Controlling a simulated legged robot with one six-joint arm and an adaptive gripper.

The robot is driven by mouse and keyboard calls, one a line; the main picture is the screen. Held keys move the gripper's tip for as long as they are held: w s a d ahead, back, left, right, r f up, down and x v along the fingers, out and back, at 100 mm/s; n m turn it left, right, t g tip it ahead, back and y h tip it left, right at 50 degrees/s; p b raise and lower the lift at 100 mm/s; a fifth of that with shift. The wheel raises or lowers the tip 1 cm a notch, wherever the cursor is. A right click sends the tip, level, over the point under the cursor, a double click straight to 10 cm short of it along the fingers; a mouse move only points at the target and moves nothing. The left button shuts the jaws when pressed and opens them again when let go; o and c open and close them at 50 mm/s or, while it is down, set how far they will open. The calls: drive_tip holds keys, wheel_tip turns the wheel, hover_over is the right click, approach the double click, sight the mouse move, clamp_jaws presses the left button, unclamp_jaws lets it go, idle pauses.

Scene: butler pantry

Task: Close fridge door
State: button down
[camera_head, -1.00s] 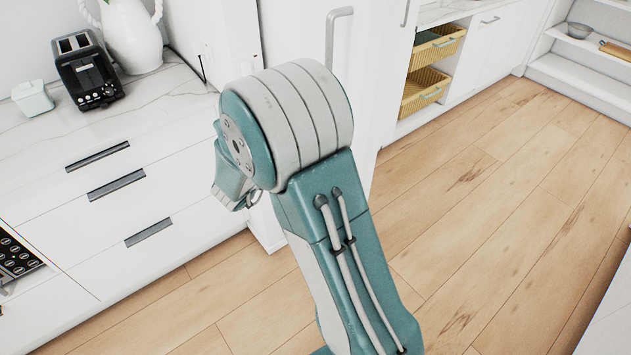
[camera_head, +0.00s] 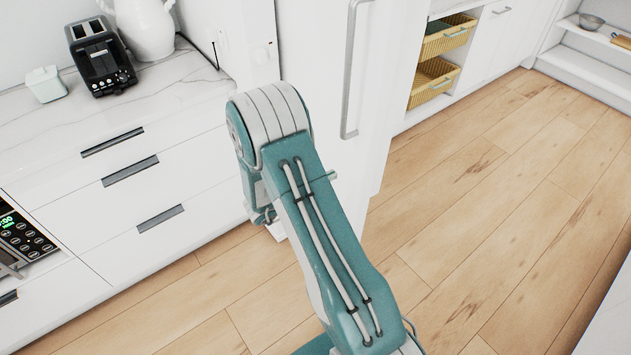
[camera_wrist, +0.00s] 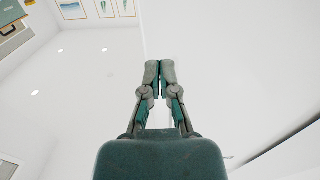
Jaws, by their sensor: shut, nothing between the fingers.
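The fridge door (camera_head: 315,75) is a tall white panel in the upper middle of the head view, with a long grey vertical handle (camera_head: 346,75). My arm hides part of its lower left. I cannot tell how far the door stands from its frame. In the wrist view, a large plain white surface (camera_wrist: 235,70), which looks like the door, fills the right side. My gripper (camera_wrist: 159,66) points up in front of it with its fingertips together and nothing between them. I cannot tell if it touches the surface. In the head view my arm hides the gripper.
A white counter (camera_head: 170,85) with drawers stands at left, holding a black toaster (camera_head: 100,57), a white jug (camera_head: 145,25) and a small pale box (camera_head: 45,84). Yellow baskets (camera_head: 437,75) sit in shelves right of the fridge. The wooden floor (camera_head: 500,220) at right is clear.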

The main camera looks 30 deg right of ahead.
sight(358, 163)
drive_tip(key=d, duration=0.6)
drive_tip(key=shift+d, duration=0.4)
drive_tip(key=shift+s+d, duration=0.1)
